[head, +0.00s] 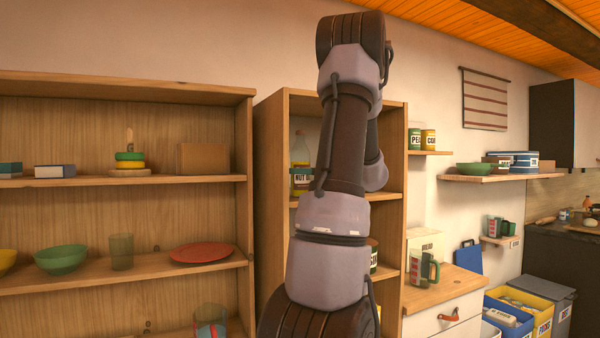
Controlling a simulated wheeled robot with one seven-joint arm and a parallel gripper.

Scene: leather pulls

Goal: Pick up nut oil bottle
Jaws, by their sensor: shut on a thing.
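The nut oil bottle (300,166) shows just left of my arm, at the upper shelf of the tall wooden unit. It is upright, with a clear top, a narrow neck and a pale label with dark letters; its lower part looks yellow-green. My arm covers its right side. My gripper is hidden behind my own arm links, so its fingers and their contact with the bottle do not show. I cannot tell whether the bottle's base touches the shelf.
The tall wooden unit (266,150) has side walls close around the bottle. A lower can (374,257) shows partly behind my arm. A counter (445,288) stands at right.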

